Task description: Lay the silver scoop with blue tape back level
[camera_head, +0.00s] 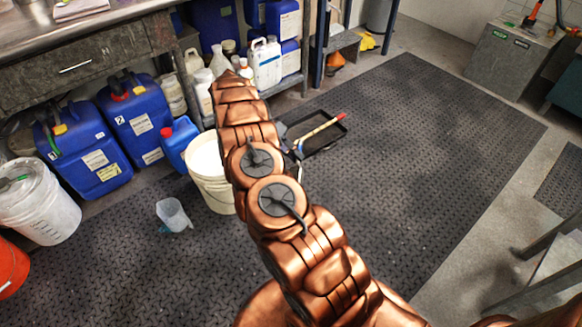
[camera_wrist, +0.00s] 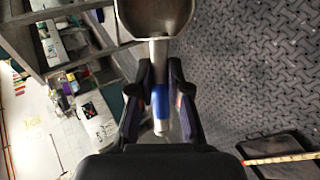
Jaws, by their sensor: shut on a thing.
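My gripper (camera_wrist: 160,72) is shut on the silver scoop (camera_wrist: 158,18) in the wrist view. The fingers lie on both sides of its handle, around the blue tape (camera_wrist: 160,95). The metal bowl shows at the top edge of that view, beyond the fingertips, and is partly cut off. The handle end points back toward my palm. The scoop appears held clear of the floor; its exact tilt is hard to tell. In the head view my copper arm hides the gripper and the scoop.
In the head view, a cream bucket (camera_head: 207,172) stands beside my arm, with a clear jug (camera_head: 172,214) on the mat. Blue canisters (camera_head: 85,160) and a white bucket (camera_head: 38,205) stand left. A black tray (camera_head: 326,137) lies right of my arm. The mat further right is clear.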

